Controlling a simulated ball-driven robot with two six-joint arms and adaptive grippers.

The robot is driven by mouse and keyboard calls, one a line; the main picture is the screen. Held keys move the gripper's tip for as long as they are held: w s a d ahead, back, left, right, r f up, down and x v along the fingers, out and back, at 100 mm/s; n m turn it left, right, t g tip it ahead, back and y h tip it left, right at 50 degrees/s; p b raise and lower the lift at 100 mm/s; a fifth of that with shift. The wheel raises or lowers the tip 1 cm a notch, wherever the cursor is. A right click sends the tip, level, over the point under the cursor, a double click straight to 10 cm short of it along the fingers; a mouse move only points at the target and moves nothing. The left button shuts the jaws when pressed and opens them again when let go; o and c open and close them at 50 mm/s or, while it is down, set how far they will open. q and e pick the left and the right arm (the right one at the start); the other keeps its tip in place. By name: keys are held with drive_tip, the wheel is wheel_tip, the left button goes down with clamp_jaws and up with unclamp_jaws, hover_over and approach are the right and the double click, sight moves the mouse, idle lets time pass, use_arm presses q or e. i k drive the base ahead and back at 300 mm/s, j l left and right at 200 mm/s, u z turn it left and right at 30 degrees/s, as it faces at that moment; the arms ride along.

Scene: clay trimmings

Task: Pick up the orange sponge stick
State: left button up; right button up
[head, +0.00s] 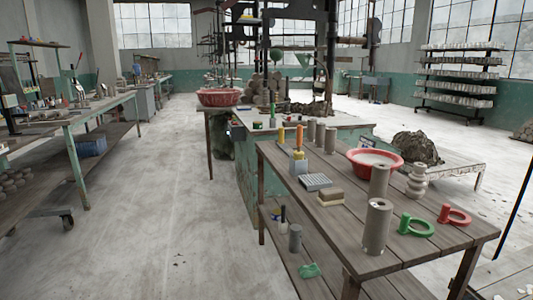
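An upright orange stick (299,136), which looks like the orange sponge stick, stands at the far left part of the wooden table (345,222). It rises just behind or out of a small yellow-and-grey item (299,160); I cannot tell which. A similar yellow-orange stick (281,134) stands close to its left. Neither of my grippers can be made out in the head view.
Grey clay cylinders (376,228) and a red bowl (362,170) stand to the right. A gridded grey block (315,182) and a sponge-like block (330,198) lie in front. Open floor is at left.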

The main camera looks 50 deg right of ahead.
sight(298, 155)
drive_tip(key=i+z, duration=0.35)
drive_tip(key=i, duration=0.15)
drive_tip(key=i+j+z, duration=0.1)
drive_tip(key=i+z, duration=0.2)
drive_tip(key=i, duration=0.15)
drive_tip(key=i+j+z, duration=0.35)
drive_tip(key=i, duration=0.15)
drive_tip(key=l, duration=0.1)
